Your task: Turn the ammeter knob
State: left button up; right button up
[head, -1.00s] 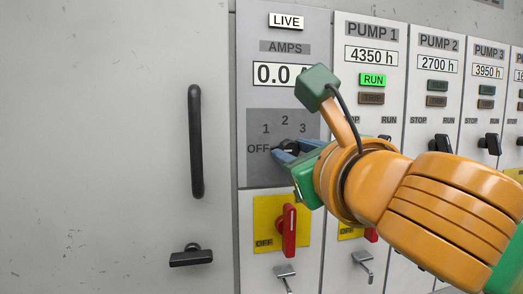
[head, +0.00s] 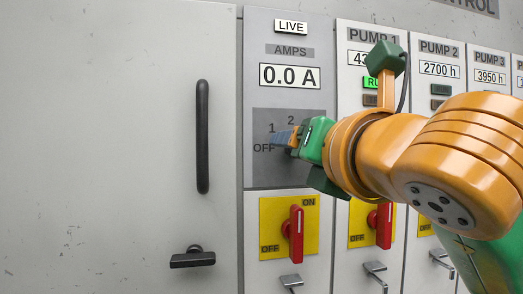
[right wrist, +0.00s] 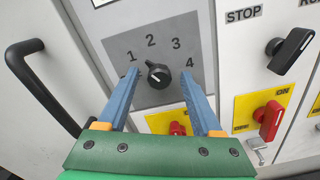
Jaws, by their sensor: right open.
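The ammeter knob (right wrist: 157,75) is a small black round selector on a grey plate marked with 1, 2, 3 and 4. In the right wrist view it lies between the two blue fingers of my right gripper (right wrist: 160,77), which is open. Contact between fingers and knob cannot be told. In the head view the right gripper (head: 284,138) is in front of the plate and hides the knob. The ammeter display (head: 290,76) reads 0.0 A, under a LIVE sign (head: 291,27). OFF shows at the plate's left in the head view. My left gripper is not in view.
Below the plate is a red switch handle (head: 294,235) on a yellow plate. Pump panels (head: 440,110) with more handles stand to the right, partly behind my right arm. A plain door with a black bar handle (head: 202,137) is at the left.

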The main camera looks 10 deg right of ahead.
jog(key=shift+s, duration=0.15)
jog(key=shift+s+b, duration=0.45)
jog(key=shift+s, duration=0.4)
